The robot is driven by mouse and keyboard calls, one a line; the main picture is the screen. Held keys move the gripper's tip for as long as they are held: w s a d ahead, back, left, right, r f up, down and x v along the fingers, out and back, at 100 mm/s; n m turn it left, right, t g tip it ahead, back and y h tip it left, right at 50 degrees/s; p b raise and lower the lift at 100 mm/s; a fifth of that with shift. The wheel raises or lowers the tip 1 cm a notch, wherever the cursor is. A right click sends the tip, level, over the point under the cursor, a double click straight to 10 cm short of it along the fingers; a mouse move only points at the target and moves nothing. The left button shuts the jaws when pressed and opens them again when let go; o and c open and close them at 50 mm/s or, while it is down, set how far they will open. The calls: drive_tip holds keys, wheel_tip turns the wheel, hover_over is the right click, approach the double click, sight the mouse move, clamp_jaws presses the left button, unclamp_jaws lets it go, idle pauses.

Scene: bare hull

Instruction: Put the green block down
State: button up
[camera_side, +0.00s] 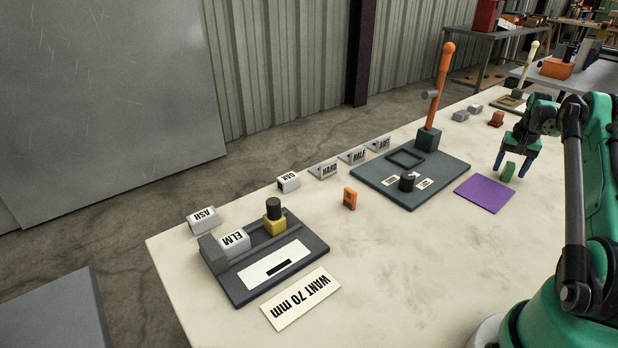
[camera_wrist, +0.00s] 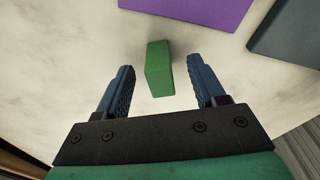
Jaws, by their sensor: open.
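The green block (camera_side: 508,171) is upright on the cream table, just right of the purple mat. In the wrist view the green block (camera_wrist: 159,69) stands between and a little beyond the fingertips, with space on both sides. My gripper (camera_side: 514,160) points down at the block in the side view. Its two blue fingers are spread apart and hold nothing; the gripper also shows in the wrist view (camera_wrist: 164,82). Whether the block's underside touches the table is hard to tell.
The purple mat (camera_side: 484,194) is empty. A dark board (camera_side: 440,186) with an orange lever (camera_side: 440,85) lies left of it. A dark fixture (camera_side: 309,256) with a block marked ELM (camera_side: 234,241) and a card reading WANT 70 mm (camera_side: 300,299) are farther left. The table's front middle is clear.

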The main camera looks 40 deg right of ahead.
drive_tip(key=shift+f, duration=0.4)
clamp_jaws()
